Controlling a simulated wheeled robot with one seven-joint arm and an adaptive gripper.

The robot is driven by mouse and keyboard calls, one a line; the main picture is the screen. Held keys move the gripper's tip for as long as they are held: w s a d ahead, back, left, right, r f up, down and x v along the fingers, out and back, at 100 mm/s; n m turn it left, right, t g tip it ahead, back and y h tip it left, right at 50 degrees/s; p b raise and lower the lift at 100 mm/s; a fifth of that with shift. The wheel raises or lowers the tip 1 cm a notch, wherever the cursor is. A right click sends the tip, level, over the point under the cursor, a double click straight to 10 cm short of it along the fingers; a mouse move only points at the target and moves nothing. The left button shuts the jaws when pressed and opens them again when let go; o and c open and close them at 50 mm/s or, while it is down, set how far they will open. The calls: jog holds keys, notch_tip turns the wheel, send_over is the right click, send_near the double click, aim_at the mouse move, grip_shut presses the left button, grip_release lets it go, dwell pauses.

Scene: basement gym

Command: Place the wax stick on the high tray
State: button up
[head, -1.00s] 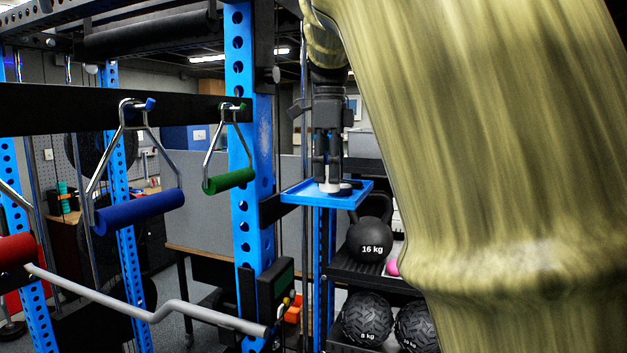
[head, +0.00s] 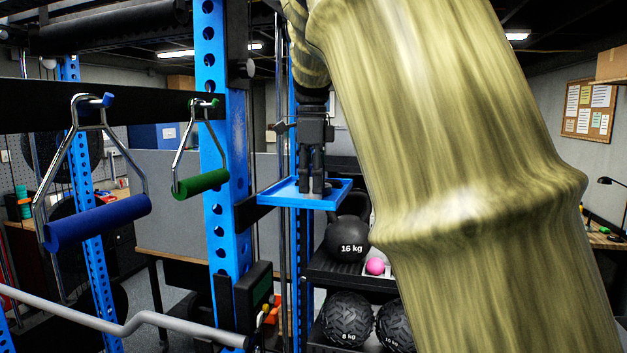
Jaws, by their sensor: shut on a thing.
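The high tray (head: 272,194) is a flat blue tray with a low rim, beside the blue rack post. My gripper (head: 312,191) points straight down over the tray, with its fingertips low at the tray's surface. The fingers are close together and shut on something. A small dark shape shows beside the fingertips on the tray, too small to identify.
The blue rack post (head: 212,150) stands just left of the tray. A green handle (head: 201,184) and a blue handle (head: 97,222) hang further left. Below the tray, a 16 kg kettlebell (head: 347,240), a pink ball (head: 375,266) and medicine balls (head: 346,318) sit on a rack.

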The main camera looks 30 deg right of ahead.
jog(key=shift+s+a+r, duration=0.1)
jog(key=shift+s+r, duration=0.05)
jog(key=shift+s, duration=0.1)
jog(key=shift+w, duration=0.1)
jog(key=o, duration=0.7)
jog(key=shift+f, duration=0.2)
jog(key=o, duration=0.4)
jog(key=shift+c, duration=0.2)
jog(key=shift+r, duration=0.1)
jog(key=shift+r, duration=0.15)
jog(key=shift+r+b, duration=1.4)
jog(key=shift+r, duration=2.25)
